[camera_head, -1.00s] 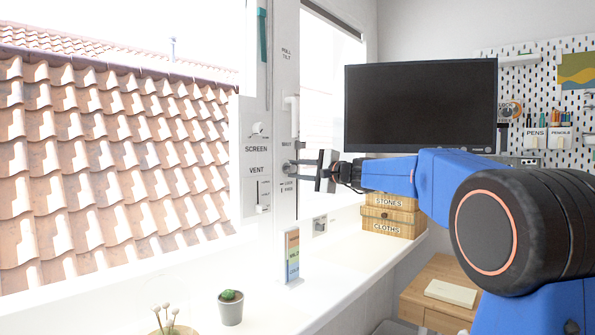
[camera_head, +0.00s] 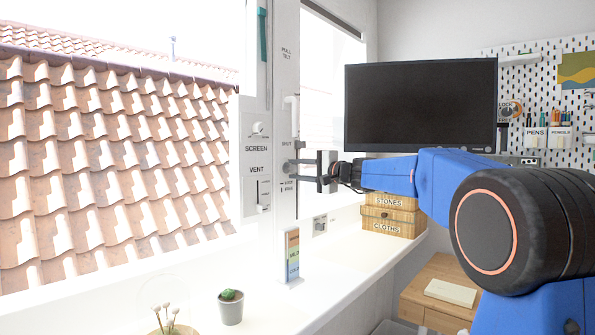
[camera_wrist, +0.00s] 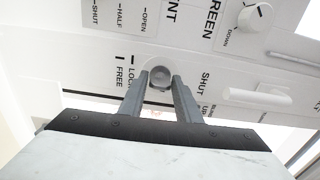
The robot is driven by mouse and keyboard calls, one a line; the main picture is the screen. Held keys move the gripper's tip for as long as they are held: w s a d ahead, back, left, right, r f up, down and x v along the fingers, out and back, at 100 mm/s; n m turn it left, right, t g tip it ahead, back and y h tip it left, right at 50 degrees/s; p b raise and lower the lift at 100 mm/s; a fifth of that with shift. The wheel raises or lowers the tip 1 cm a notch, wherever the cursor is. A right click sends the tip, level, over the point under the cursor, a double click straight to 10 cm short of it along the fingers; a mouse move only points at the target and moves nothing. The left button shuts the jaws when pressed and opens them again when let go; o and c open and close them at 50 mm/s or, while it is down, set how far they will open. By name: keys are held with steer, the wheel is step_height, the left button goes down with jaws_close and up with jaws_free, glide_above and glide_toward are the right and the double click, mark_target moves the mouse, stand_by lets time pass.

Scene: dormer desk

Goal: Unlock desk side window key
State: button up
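The window key shows in the wrist view as a small round grey metal piece (camera_wrist: 160,76) on the white window frame, beside the printed words LOCK and FREE. My gripper (camera_head: 293,169) reaches the frame post from the right in the head view. In the wrist view its two grey fingers lie on either side of the key, close against it, and look shut on it. The key's shaft and its exact turn are hidden. The LOCK and FREE marks also show small below the fingers in the head view.
A SCREEN dial (camera_head: 258,129) and a VENT slider (camera_head: 264,195) sit left of the key. A white handle (camera_wrist: 257,97) is close by. A colour card (camera_head: 292,256) and a cactus pot (camera_head: 231,308) stand on the sill. Wooden boxes (camera_head: 394,215) and a monitor (camera_head: 420,106) are behind my arm.

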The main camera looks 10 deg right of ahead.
steer(key=shift+o, duration=1.2)
steer(key=v, duration=1.7)
steer(key=shift+s, duration=0.15)
steer(key=shift+d, duration=0.1)
steer(key=s+a+f+n+g+h, duration=0.1)
steer(key=s+a+f+n+g, duration=0.1)
steer(key=s+a+f, duration=0.35)
steer(key=s+a+f+n+g+h, duration=0.1)
steer(key=s+a+f+g, duration=0.15)
steer(key=s+f, duration=0.55)
steer(key=s+a+f+n+g+h, duration=0.1)
steer(key=s+a+f+n+g, duration=0.15)
steer(key=s+f, duration=0.35)
steer(key=s+d+f+n+g+h, duration=0.1)
steer(key=s+d+f+n+h, duration=0.1)
steer(key=s+f, duration=0.8)
steer(key=s+d+f+n+g+h, duration=0.1)
steer(key=s+d+f+n+h, duration=0.2)
steer(key=s+f, duration=0.8)
steer(key=s+d+h, duration=0.1)
steer(key=d+h, duration=0.1)
steer(key=shift+d+g+h, duration=0.15)
steer(key=shift+g+h, duration=0.15)
steer(key=shift+g, duration=0.1)
